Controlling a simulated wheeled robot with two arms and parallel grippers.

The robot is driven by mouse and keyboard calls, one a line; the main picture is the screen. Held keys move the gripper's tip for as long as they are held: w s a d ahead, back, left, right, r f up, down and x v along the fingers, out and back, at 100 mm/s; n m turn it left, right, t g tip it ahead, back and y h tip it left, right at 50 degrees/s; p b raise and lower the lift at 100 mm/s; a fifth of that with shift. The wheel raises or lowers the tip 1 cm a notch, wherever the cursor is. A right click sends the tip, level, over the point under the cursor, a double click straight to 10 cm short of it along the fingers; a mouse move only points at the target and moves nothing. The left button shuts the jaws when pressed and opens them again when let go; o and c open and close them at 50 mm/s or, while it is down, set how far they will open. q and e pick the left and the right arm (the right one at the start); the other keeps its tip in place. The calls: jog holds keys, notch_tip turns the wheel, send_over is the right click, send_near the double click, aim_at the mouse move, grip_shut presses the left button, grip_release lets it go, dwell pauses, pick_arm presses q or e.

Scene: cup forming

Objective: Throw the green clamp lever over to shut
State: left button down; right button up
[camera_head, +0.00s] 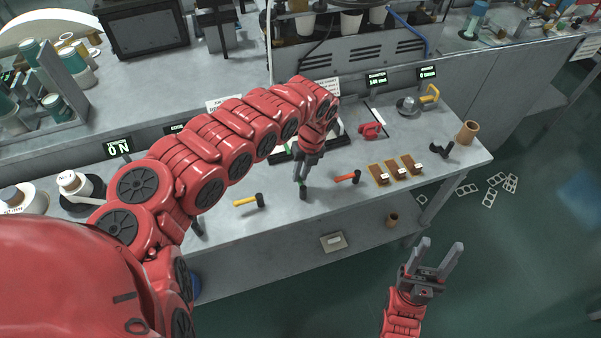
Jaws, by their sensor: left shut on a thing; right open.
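The green clamp lever (301,184) is at the middle of the bench's front part, mostly hidden by my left gripper. A little green shows at the fingertips, with a dark end piece (303,194) just below it. My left gripper (302,179) points down and is shut on the green lever. The clamp behind it is largely covered by my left arm, so I cannot tell the lever's full angle. My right gripper (435,259) is open and empty, off the bench's front edge at the lower right.
A yellow-handled lever (246,202) lies left of my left gripper and a red-handled one (347,178) right of it. Brown blocks (398,171), a red item (370,130), a dark item (440,149) and a tan cup (467,132) occupy the bench's right side.

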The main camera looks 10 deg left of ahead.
pick_arm(q)
jog(key=c, duration=0.8)
grip_release()
jog(key=shift+c, duration=0.2)
jog(key=w+d+r+b, duration=0.1)
jog(key=d+r+b, duration=0.2)
jog(key=r, duration=1.4)
jog(key=shift+w+b, duration=0.4)
jog(key=shift+b, duration=0.45)
